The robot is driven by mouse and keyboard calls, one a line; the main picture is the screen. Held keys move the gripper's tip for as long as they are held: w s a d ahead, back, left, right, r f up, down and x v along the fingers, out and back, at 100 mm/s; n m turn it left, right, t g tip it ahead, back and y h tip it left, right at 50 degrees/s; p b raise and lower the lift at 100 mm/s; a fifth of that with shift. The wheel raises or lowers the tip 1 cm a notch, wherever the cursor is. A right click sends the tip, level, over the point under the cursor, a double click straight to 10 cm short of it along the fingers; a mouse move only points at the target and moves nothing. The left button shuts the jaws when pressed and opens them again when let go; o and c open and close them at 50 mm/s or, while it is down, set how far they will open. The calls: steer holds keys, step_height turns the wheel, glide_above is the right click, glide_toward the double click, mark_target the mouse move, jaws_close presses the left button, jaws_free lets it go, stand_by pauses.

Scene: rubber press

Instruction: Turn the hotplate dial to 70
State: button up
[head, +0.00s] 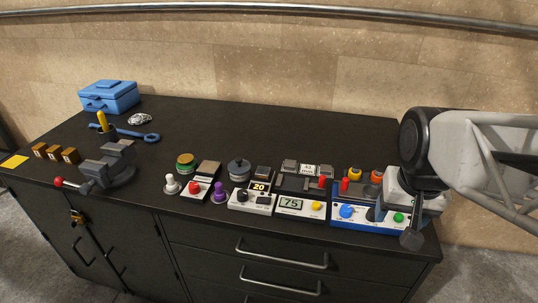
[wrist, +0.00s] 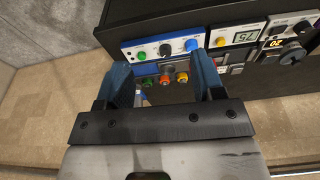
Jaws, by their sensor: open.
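My gripper (head: 393,225) is open and empty, over the front of a blue-and-white panel at the right, well away from the dial. Its two fingers (wrist: 163,68) frame that panel in the wrist view.
The blue-and-white panel (head: 338,221) carries a blue knob (head: 347,211) and a green button (head: 398,217). A unit reading "75" (head: 291,203) stands between it and the "20" unit. A purple knob (head: 219,191) stands just left of the "20" unit. The bench's back middle is clear.

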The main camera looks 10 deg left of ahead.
steer(key=w+a, duration=0.8)
steer(key=g, duration=0.2)
glide_above(242, 192)
steer(key=shift+h, duration=0.3)
steer(key=f, duration=1)
steer(key=shift+d+f, duration=0.25)
steer(key=shift+f, duration=0.15)
steer(key=shift+a+f, duration=0.3)
steer(key=shift+a, duration=0.25)
steer(key=shift+d+f, duration=0.15)
steer(key=shift+f, duration=1.8)
steer(key=shift+d+f, duration=0.15)
steer(key=shift+f, duration=1.75)
